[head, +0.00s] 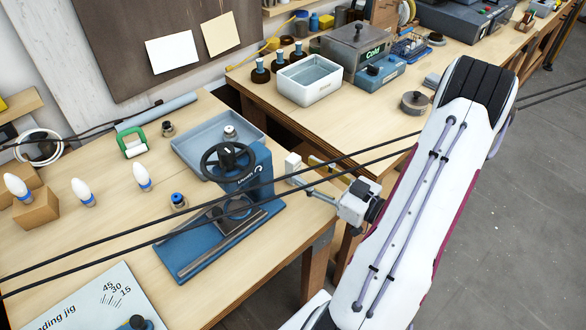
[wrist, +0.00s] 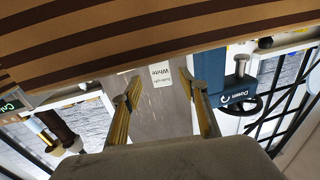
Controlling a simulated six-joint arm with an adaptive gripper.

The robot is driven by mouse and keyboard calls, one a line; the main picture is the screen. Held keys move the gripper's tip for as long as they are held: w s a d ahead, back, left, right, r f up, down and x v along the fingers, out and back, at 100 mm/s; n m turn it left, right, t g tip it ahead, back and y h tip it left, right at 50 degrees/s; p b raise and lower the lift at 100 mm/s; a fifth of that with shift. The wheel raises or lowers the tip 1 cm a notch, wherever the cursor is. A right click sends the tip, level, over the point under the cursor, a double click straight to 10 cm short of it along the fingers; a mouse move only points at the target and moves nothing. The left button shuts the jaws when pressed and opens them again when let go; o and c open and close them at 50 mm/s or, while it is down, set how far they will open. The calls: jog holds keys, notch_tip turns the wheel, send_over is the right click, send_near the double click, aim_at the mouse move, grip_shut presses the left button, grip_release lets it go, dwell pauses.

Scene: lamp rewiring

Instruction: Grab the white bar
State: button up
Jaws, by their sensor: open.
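A small upright white block (head: 293,163) stands out just right of the blue press in the head view; I cannot tell whether it is a bar. In the wrist view a white tag reading "White" (wrist: 161,74) shows upside down, ahead of my fingertips and between them. I cannot tell whether the tag and the block are the same thing. My gripper (wrist: 161,88) is open, its two yellowish fingers apart with nothing held between them. In the head view my gripper (head: 308,174) is close beside the white block, by the bench edge.
The blue press (head: 240,180) with its black handwheel is close left of my gripper. A grey tray (head: 190,145) lies behind it. White-tipped bulbs (head: 142,176) stand further left. A white water basin (head: 308,95) is on the rear bench. Dark cables (head: 110,245) cross the head view.

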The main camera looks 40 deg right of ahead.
aim_at(298, 166)
jog(key=shift+w+a, duration=0.2)
jog(key=shift+w, duration=0.7)
jog(key=shift+w+a, duration=0.15)
jog(key=shift+w, duration=0.7)
grip_shut()
